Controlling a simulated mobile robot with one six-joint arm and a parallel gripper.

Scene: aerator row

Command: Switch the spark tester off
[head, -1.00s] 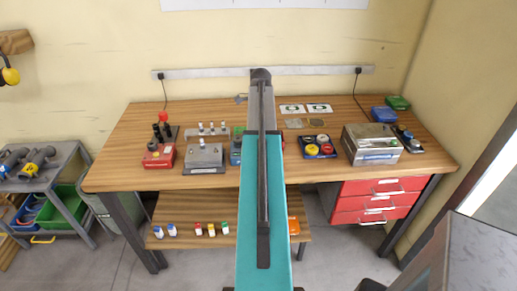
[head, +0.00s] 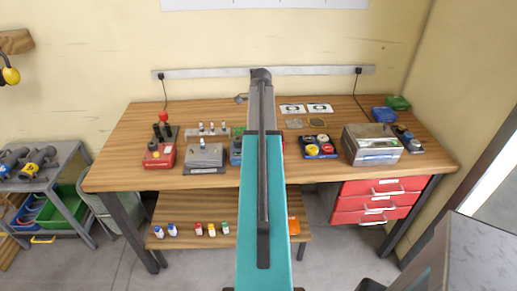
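I cannot tell for sure which device on the bench is the spark tester. A small red box (head: 159,156) with round knobs stands at the left of the bench, near a cord. A grey metal box (head: 205,156) with a small upright post stands right of it. A larger silver box (head: 371,146) with a blue mark on its front stands at the right, near a second cord. No switch position is readable at this size. My teal arm reaches over the middle of the bench, and my gripper is not visible, apparently hidden behind it.
The wooden bench (head: 128,178) also holds a blue tray (head: 317,147) with round coloured pieces, flat cards and small boxes at the back right. Red drawers (head: 376,202) sit below right. A lower shelf (head: 180,212) holds small bottles. A grey cart (head: 62,185) stands left.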

